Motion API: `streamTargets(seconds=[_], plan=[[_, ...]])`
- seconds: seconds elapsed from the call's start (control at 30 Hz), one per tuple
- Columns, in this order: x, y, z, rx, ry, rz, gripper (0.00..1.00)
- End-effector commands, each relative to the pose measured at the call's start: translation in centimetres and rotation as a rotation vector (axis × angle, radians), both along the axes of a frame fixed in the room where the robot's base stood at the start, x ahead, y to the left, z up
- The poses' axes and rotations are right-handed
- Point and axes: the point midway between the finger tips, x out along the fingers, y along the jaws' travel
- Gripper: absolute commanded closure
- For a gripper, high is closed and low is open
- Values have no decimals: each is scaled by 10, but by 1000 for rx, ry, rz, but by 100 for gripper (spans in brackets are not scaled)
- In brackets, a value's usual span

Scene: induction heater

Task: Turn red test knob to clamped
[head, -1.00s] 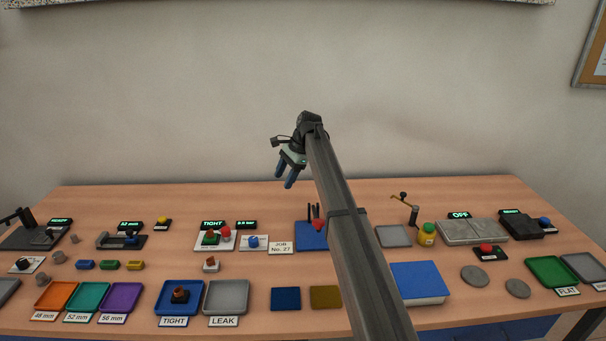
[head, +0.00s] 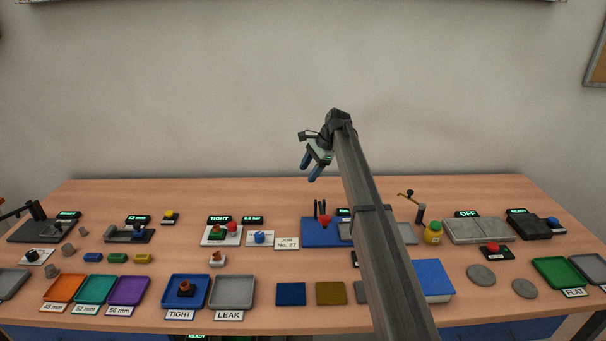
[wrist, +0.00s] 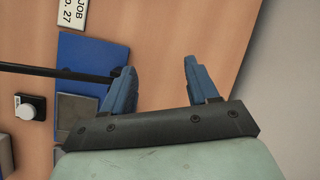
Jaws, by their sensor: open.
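A red knob (head: 232,227) stands on a white plate (head: 209,241) beside a green block (head: 217,234). A display (head: 219,220) behind them reads TIGHT. In the head view the knob is small, and I cannot tell which way it is turned. My gripper (head: 310,173) is open and empty, high above the back of the table and to the right of the knob. In the wrist view its two blue fingers (wrist: 160,68) stand apart with nothing between them. The knob cannot be made out in the wrist view.
A blue plate (head: 313,237) with dark posts and a red piece is below my gripper. A blue knob unit (head: 260,238) and a JOB No. 27 card (head: 287,243) are beside the white plate. Trays, such as the blue TIGHT tray (head: 170,304), line the front.

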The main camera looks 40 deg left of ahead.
Motion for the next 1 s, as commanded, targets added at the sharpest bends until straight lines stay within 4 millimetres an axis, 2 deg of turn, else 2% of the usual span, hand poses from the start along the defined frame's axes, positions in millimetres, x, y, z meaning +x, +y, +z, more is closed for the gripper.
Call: streamTargets(seconds=[0.07, 0.17, 0.27, 0.4, 0.5, 0.7, 0.9, 1.0], plan=[[-9, 7, 0, 0, 1, 10, 41], [-35, 25, 1, 1, 0, 42, 41], [-78, 54, 5, 4, -3, 91, 41], [-153, 92, 14, 10, -8, 171, 41], [-196, 110, 19, 11, -18, 215, 41], [-257, 128, 24, -8, -59, 277, 41], [-301, 133, 26, -43, -130, 355, 41], [-315, 128, 27, -68, -199, 438, 41]])
